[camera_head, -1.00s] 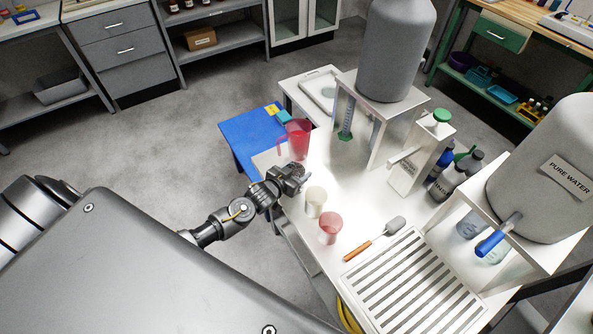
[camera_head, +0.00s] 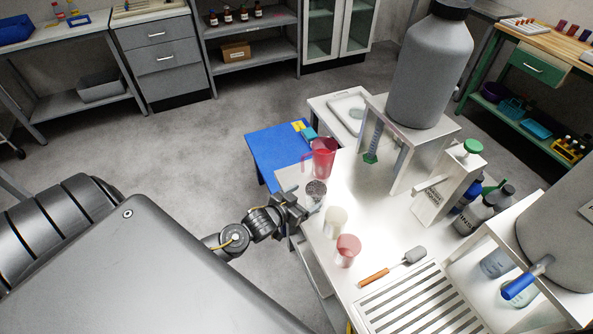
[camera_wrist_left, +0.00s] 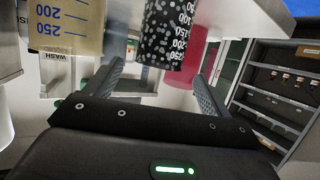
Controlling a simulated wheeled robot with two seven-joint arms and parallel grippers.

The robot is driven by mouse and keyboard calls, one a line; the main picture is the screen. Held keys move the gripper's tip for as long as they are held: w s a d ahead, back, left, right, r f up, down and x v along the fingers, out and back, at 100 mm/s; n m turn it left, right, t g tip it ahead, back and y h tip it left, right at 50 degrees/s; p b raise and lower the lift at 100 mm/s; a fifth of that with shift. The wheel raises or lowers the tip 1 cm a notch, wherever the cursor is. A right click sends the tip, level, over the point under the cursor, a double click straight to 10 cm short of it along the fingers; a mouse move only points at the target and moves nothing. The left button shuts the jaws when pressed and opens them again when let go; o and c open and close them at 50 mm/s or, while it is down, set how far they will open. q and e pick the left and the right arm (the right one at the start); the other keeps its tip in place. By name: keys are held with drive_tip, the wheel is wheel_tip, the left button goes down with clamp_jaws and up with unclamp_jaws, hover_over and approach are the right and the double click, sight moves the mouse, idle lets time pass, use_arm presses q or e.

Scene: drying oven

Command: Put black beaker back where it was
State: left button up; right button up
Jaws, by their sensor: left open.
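The black beaker (camera_head: 316,190), dark with pale speckles, stands on the white table between the red jug (camera_head: 323,158) and the cream beaker (camera_head: 335,221). In the left wrist view the black beaker (camera_wrist_left: 168,32) shows white marks and lies ahead of the fingers, within the gap between them in the picture. My left gripper (camera_head: 298,203) is open and empty at the table's left edge, just beside the black beaker. Its two fingers are spread in the wrist view (camera_wrist_left: 157,75). My right gripper is not in view.
A dispenser stand (camera_head: 405,130) stands behind. A blue table (camera_head: 265,150) adjoins at the back left.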

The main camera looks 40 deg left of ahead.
use_arm(q)
drive_tip(key=shift+v, duration=2)
drive_tip(key=s+d+g+y, duration=0.1)
drive_tip(key=s+d+g, duration=0.3)
drive_tip(key=s, duration=0.7)
drive_tip(key=s+d+g+y, duration=0.1)
drive_tip(key=s+d+g, duration=0.1)
drive_tip(key=s+g, duration=0.65)
drive_tip(key=s+f, duration=0.2)
drive_tip(key=f, duration=1.1)
drive_tip(key=s+f, duration=0.2)
drive_tip(key=f, duration=1)
drive_tip(key=s+a+f, duration=0.3)
drive_tip(key=s+f, duration=1.2)
drive_tip(key=s, duration=0.1)
drive_tip(key=shift+s+m, duration=0.25)
drive_tip(key=shift+m, duration=0.15)
